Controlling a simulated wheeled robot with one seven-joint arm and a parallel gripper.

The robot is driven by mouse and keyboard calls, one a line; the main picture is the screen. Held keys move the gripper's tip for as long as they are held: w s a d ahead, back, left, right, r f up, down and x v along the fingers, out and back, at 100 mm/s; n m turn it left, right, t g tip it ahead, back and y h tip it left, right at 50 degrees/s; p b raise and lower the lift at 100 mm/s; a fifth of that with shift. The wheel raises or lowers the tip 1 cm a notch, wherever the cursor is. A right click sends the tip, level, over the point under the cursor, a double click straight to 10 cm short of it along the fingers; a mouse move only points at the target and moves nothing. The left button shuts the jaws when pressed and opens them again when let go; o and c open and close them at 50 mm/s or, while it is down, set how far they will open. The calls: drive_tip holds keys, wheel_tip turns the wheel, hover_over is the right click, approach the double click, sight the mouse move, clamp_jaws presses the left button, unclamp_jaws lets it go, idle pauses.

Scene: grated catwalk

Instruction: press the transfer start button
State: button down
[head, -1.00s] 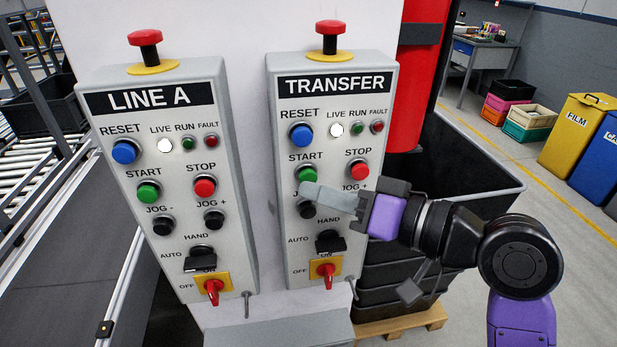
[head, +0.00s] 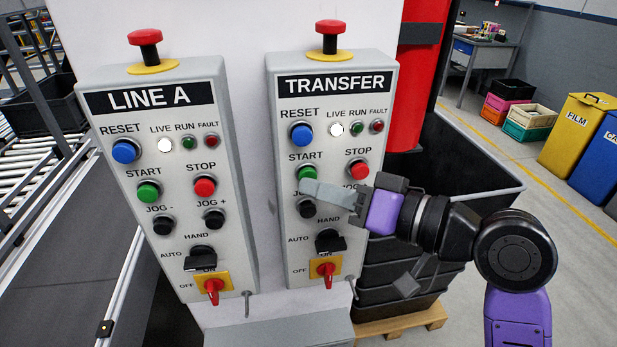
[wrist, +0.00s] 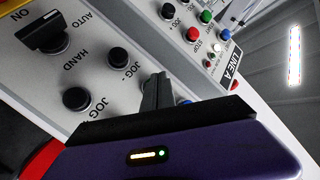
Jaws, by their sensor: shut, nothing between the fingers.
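The transfer box (head: 334,84) is the right one of two grey control boxes. Its green start button (head: 306,172) sits under the START label, left of the red stop button (head: 358,169). My gripper (head: 312,187) is shut and empty, reaching in from the right. Its fingertips overlap the lower part of the start button; whether they touch it I cannot tell. The upper part of the button still shows. In the wrist view my fingers (wrist: 156,92) point at the box, and they appear to hide the start button there.
The black jog buttons (head: 306,208) and a black selector (head: 330,242) are below my fingers. The blue reset button (head: 301,134) is above. The transfer box's white live lamp (head: 336,129) is lit. The line A box (head: 160,98) stands at the left with its own green start button (head: 148,192).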

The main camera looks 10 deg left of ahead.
drive_tip(key=shift+w+a, duration=0.15)
drive_tip(key=shift+w, duration=0.3)
idle(0.5)
idle(0.3)
drive_tip(key=shift+s+d, duration=0.2)
drive_tip(key=shift+s, duration=0.4)
drive_tip(key=shift+s+d, duration=0.15)
drive_tip(key=shift+s, duration=0.4)
drive_tip(key=shift+s, duration=0.1)
drive_tip(key=shift+s+d+p, duration=0.1)
drive_tip(key=shift+s+d, duration=0.15)
drive_tip(key=shift+s, duration=0.55)
drive_tip(key=shift+s+d+p, duration=0.15)
drive_tip(key=shift+s+d, duration=0.05)
drive_tip(key=shift+s, duration=0.55)
drive_tip(key=shift+s+d+p, duration=0.1)
drive_tip(key=shift+s+d, duration=0.15)
drive_tip(key=shift+s, duration=0.55)
